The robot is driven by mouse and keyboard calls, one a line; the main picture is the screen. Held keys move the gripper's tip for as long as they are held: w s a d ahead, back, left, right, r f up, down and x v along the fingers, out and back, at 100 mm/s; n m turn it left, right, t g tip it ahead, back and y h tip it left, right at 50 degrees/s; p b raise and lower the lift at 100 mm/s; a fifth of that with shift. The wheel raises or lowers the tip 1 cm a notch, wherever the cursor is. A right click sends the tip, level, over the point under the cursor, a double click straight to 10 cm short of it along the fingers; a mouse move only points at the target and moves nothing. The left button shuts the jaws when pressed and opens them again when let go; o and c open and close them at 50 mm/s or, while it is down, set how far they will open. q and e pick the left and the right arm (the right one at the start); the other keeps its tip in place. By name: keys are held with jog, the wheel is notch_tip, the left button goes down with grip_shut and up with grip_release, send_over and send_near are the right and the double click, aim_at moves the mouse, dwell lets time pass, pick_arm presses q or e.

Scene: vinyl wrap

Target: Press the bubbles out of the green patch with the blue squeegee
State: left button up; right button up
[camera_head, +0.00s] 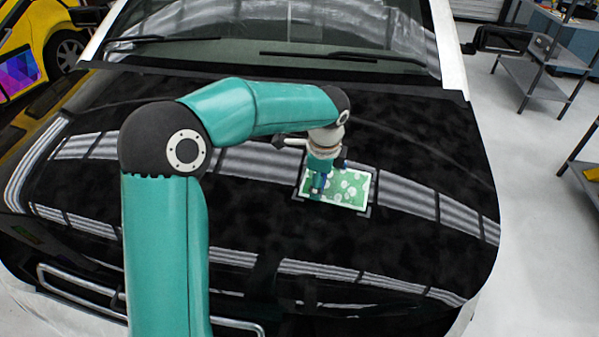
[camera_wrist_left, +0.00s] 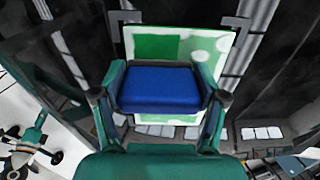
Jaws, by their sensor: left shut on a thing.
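The green patch (camera_head: 352,186) lies on the black car hood, with a pale border and several whitish bubble spots on it. In the left wrist view, the patch (camera_wrist_left: 205,44) shows pale bubbles at right and below, and a plain darker green rectangle at upper left. My left gripper (camera_head: 318,190) is over the left part of the patch. It is shut on the blue squeegee (camera_wrist_left: 158,90), whose block sits between the two fingers. The squeegee and gripper hide part of the patch; whether the squeegee touches it is unclear. My right gripper is in neither view.
Dark corner marks (camera_head: 368,210) frame the patch. The glossy hood (camera_head: 420,150) around it is clear and carries striped light reflections. The windshield (camera_head: 270,30) with wipers stands behind. A grey shelf cart (camera_head: 545,75) and a yellow car (camera_head: 25,30) are farther off.

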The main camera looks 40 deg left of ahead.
aim_at(356, 194)
pick_arm(q)
jog(key=shift+d, duration=0.15)
jog(key=shift+w+d+f, duration=0.1)
jog(key=shift+w+d, duration=0.5)
jog(key=shift+d, duration=0.25)
jog(key=shift+w+d+p, duration=0.25)
jog(key=shift+w+d, duration=0.05)
jog(key=shift+d, duration=0.2)
jog(key=shift+w+d+p, duration=0.25)
jog(key=shift+d, duration=0.2)
jog(key=shift+d, duration=0.1)
jog(key=shift+w+d+f, duration=0.1)
jog(key=shift+w+d, duration=0.15)
jog(key=shift+d, duration=0.2)
jog(key=shift+w+d+f, duration=0.1)
jog(key=shift+w+d, duration=0.15)
jog(key=shift+d, duration=0.2)
jog(key=shift+d+p, duration=0.1)
jog(key=shift+p, duration=0.2)
jog(key=shift+w+d, duration=0.5)
jog(key=shift+d, duration=0.35)
